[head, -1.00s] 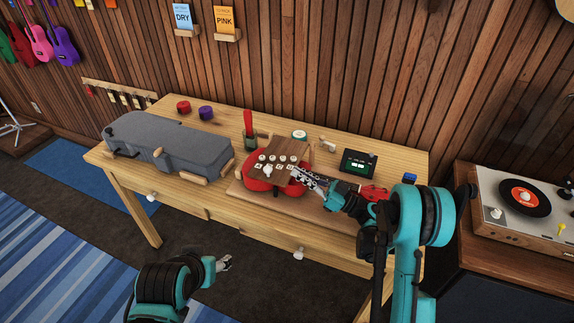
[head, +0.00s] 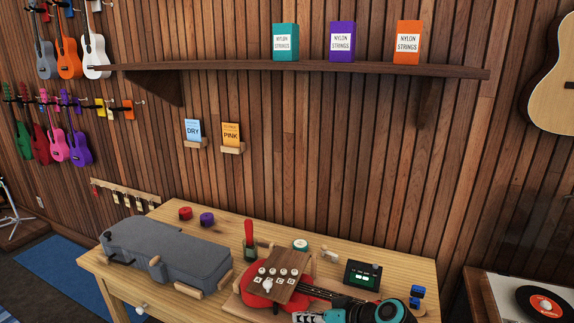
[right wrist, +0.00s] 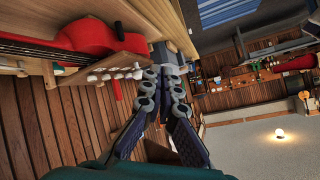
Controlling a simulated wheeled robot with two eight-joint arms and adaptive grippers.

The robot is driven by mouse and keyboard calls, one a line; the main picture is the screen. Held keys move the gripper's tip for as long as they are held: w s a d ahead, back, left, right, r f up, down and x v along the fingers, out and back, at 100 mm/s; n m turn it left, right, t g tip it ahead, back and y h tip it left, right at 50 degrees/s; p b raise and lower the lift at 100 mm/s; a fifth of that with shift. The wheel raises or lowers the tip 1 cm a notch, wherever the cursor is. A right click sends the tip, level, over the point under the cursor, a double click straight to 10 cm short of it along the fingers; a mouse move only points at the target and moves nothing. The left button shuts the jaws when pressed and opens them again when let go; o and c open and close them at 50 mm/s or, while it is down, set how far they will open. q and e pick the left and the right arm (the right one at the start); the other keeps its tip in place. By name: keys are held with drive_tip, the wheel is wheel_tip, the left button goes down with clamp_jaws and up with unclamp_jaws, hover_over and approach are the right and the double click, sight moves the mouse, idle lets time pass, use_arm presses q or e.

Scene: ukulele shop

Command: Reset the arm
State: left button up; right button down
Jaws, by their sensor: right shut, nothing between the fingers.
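A dark wooden board (head: 277,284) with several white knobs lies over the ukulele body. My left gripper is out of view.
The wooden table (head: 335,258) holds a grey case (head: 168,255), red (head: 185,213) and purple (head: 207,218) round pieces, a small black device (head: 362,274) and a blue item (head: 416,293). A turntable (head: 530,299) stands right. A shelf (head: 250,68) with string boxes spans the wall.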

drive_tip(key=s+d+f+m+h, duration=0.1)
drive_tip(key=s+d+m+h, duration=0.1)
drive_tip(key=s+d+h, duration=0.2)
drive_tip(key=s+d+f+m+h, duration=0.1)
drive_tip(key=s+d+m+h, duration=0.2)
drive_tip(key=s+d, duration=0.7)
drive_tip(key=s+h, duration=0.2)
drive_tip(key=s, duration=0.1)
drive_tip(key=shift+f+t, duration=0.3)
